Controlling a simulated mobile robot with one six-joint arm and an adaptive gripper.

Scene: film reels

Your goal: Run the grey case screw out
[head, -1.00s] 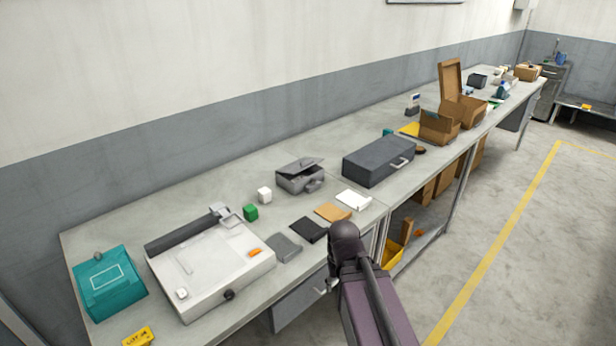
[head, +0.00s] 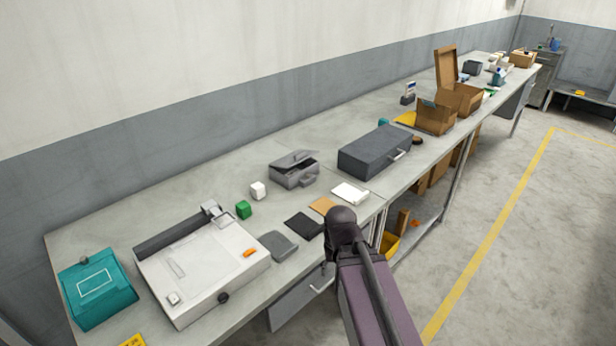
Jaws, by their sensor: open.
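A small grey case (head: 294,172) with a handle stands on the long workbench (head: 150,222). Its lid looks slightly raised. A larger dark grey case (head: 373,152) with a light handle on its front lies shut to its right. I cannot make out a screw on either case at this size. My arm rises at the bottom centre in front of the bench edge, and its rounded dark joint hides part of an orange-brown pad (head: 321,205). My gripper does not show.
A teal box (head: 97,292) and a white flat device (head: 205,270) with a dark bar stand at the left. Open cardboard boxes (head: 459,97) stand farther right. Floor right of the bench is clear.

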